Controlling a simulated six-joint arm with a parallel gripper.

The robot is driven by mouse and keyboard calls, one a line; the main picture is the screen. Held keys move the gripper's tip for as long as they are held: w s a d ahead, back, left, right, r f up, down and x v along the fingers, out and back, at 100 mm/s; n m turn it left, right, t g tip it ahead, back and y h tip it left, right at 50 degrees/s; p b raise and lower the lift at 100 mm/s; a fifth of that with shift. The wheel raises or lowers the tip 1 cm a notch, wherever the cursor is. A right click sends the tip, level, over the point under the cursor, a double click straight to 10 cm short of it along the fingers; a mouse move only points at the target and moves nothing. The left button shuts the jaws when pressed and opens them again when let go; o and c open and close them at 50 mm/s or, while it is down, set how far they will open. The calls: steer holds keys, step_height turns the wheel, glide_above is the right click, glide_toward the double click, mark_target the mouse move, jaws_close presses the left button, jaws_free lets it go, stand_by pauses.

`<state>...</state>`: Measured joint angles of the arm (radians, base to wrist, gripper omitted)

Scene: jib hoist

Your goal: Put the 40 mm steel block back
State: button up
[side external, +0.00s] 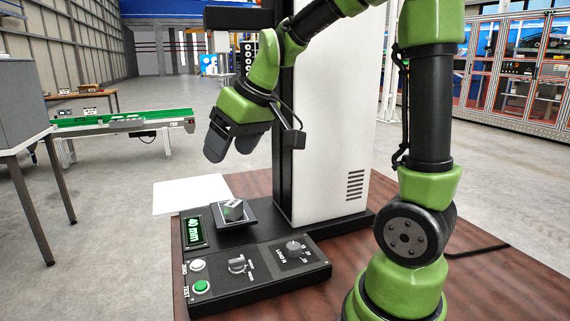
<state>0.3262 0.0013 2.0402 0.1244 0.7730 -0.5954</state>
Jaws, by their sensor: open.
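A small steel-grey block (233,209) with a pale top marking and a greenish tint sits on a dark square plate (247,219) of the bench device. A green display (195,231) beside it appears to read 40 mm. My gripper (225,152) is open, above and slightly left of the block, and clear of it. Nothing shows between its dark fingers.
A control panel (262,272) with knobs and buttons lies in front of the plate. A tall white column (335,150) stands close on the right. A white sheet (188,193) lies behind left. A green conveyor (120,121) stands farther back.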

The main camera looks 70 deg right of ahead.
steer(key=s+a+r+m, duration=0.1)
steer(key=s+a+r, duration=0.1)
steer(key=s+a, duration=0.3)
steer(key=shift+s+a+r+t+y, duration=0.25)
steer(key=shift+s+r+t+y, duration=0.1)
steer(key=shift+s, duration=0.35)
steer(key=shift+o, duration=0.4)
steer(key=s+a+m, duration=0.1)
steer(key=s+a, duration=0.2)
steer(key=s, duration=0.4)
steer(key=shift+s+a+f+t+y, duration=0.2)
steer(key=shift+s+f+t+y, duration=0.15)
steer(key=shift+s+f, duration=0.05)
steer(key=shift+w, duration=0.1)
